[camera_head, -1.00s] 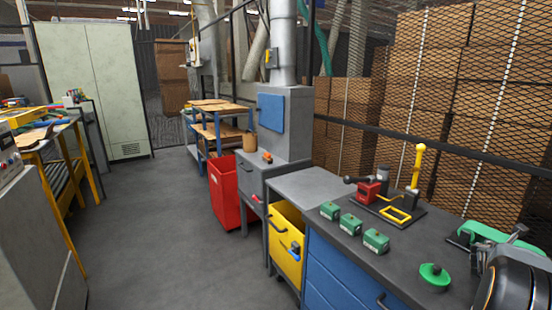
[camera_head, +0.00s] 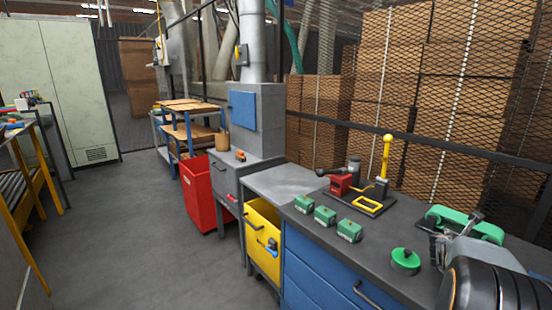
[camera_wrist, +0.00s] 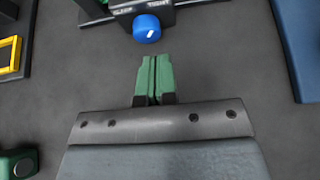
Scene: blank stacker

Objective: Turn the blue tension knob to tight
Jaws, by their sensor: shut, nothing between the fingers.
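The blue knob (camera_wrist: 147,28) sits on the near face of a dark block (camera_wrist: 184,13) at the top of the wrist view. It has a slanted white mark. Small white lettering lies on either side; the right word seems to read "TIGHT" and the left is too small to read. My gripper (camera_wrist: 153,60) has green fingers shut together with nothing between them. Their tips are just short of the knob, slightly right of its middle, with a gap in the picture. In the head view I cannot make out the knob.
A green round piece (camera_head: 405,261), several small green blocks (camera_head: 325,216) and a yellow-lever fixture (camera_head: 387,160) share the dark bench. A blue panel (camera_wrist: 302,40) lies right in the wrist view.

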